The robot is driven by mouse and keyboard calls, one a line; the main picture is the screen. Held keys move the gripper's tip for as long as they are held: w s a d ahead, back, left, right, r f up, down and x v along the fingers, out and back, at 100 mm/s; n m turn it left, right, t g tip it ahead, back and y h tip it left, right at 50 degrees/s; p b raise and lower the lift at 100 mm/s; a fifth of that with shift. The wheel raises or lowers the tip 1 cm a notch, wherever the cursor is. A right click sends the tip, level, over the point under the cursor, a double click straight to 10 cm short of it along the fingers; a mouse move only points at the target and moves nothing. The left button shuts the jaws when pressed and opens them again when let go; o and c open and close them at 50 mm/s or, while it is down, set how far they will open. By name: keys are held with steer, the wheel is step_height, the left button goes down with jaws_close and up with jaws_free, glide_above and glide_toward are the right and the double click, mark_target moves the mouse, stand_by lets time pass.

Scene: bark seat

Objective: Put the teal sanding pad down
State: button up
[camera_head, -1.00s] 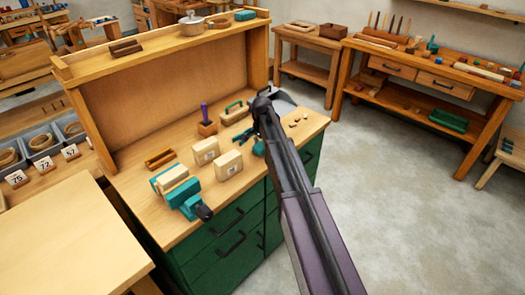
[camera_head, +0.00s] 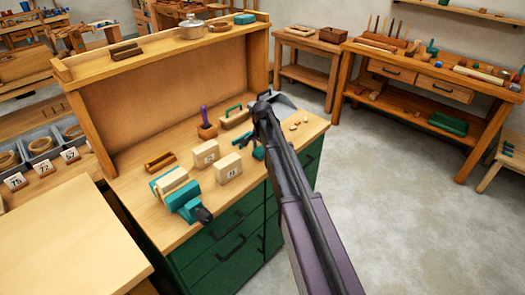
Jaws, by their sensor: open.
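A small teal piece (camera_head: 258,153), which may be the sanding pad, rests on the workbench top (camera_head: 141,181) beside my arm. My arm partly hides it, so its full shape cannot be told. My gripper (camera_head: 272,98) is open above the back right part of the bench, seen from behind, with its fingers mostly hidden by my own arm. I see nothing held in it. A teal block (camera_head: 245,18) also lies on the upper shelf.
On the bench stand a teal vise (camera_head: 186,201), two pale labelled blocks (camera_head: 228,168), a teal-handled tool (camera_head: 241,137), a wooden block with a purple handle (camera_head: 207,125) and a teal-handled wooden float (camera_head: 235,116). Small pegs (camera_head: 295,125) lie at the right end.

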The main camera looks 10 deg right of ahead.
steer(key=shift+r, duration=0.1)
step_height(320, 180, up, 12)
steer(key=p, duration=1.2)
stand_by(0.8)
steer(key=s+n, duration=1)
steer(key=s, duration=1.9)
steer(key=shift+d+n, duration=0.25)
steer(key=shift+n, duration=0.15)
steer(key=r+m+p, duration=0.2)
steer(key=m, duration=0.9)
glide_above(262, 149)
steer(key=shift+w+d+f, duration=0.1)
steer(key=shift+f, duration=0.05)
